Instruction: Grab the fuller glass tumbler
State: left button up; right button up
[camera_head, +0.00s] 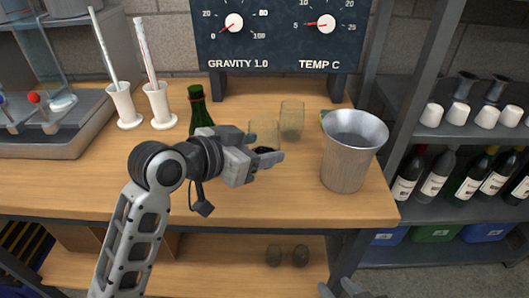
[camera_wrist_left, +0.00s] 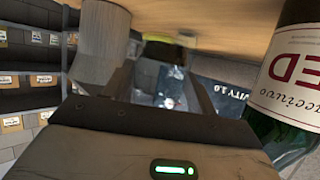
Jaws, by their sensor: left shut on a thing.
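My left gripper (camera_head: 268,158) is shut on a clear glass tumbler (camera_head: 264,132) at the middle of the wooden bench. The gripper hides its lower part. In the left wrist view the held tumbler (camera_wrist_left: 172,84) shows between the fingers, tilted by the camera's angle. A second, yellowish glass tumbler (camera_head: 291,120) stands just behind and to the right of it, free of the gripper. I cannot tell the two fill levels apart clearly. My right gripper (camera_head: 338,288) shows only its tips at the bottom edge, spread apart and empty.
A green bottle (camera_head: 197,105) stands left of the tumblers, close to my left gripper; its label (camera_wrist_left: 293,85) fills the right of the wrist view. A metal bucket (camera_head: 347,160) stands to the right. White holders (camera_head: 124,107) with tubes stand at left. The bench front is clear.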

pick_arm(q)
jog(key=a+r, duration=0.1)
jog(key=s+a+r, duration=0.1)
jog(key=r, duration=0.2)
jog(key=shift+s+a+r+p, duration=0.1)
jog(key=shift+s+a+p, duration=0.2)
jog(key=shift+a+p, duration=0.1)
send_near(249, 134)
jog(key=shift+w+a+r, duration=0.15)
jog(key=shift+a+r, duration=0.1)
jog(key=shift+a, duration=0.45)
jog(key=shift+w+a+r, duration=0.2)
jog(key=shift+a, duration=0.45)
